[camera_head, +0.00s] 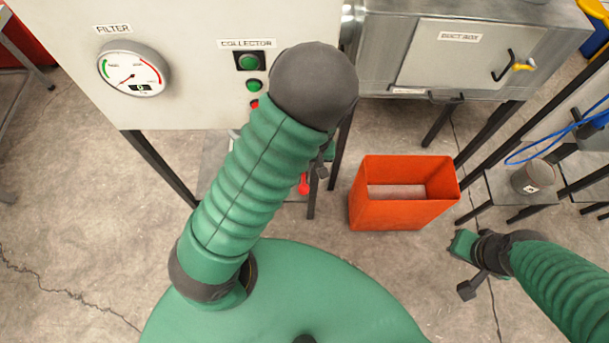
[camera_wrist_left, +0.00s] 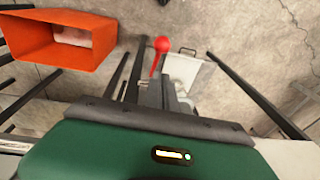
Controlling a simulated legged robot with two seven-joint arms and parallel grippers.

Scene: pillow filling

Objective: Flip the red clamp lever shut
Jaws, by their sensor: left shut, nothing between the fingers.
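The red clamp lever (camera_head: 304,184) shows just right of my left arm in the head view, low behind the collector panel. In the left wrist view the lever (camera_wrist_left: 162,46) has a round red knob on a thin red stem, standing upright in the picture. My left gripper (camera_wrist_left: 168,92) is shut and empty, with its grey fingers just below the lever's stem in that picture; I cannot tell whether they touch it. In the head view my arm hides most of this gripper. My right gripper (camera_head: 467,288) hangs at the right, away from the lever, its finger opening unclear.
An orange open bin (camera_head: 405,212) stands on the floor right of the lever; it also shows in the left wrist view (camera_wrist_left: 38,50). Dark legs (camera_wrist_left: 132,70) of the panel stand close to the lever. A pale plate (camera_wrist_left: 188,72) lies behind it. A duct box (camera_head: 455,55) is at upper right.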

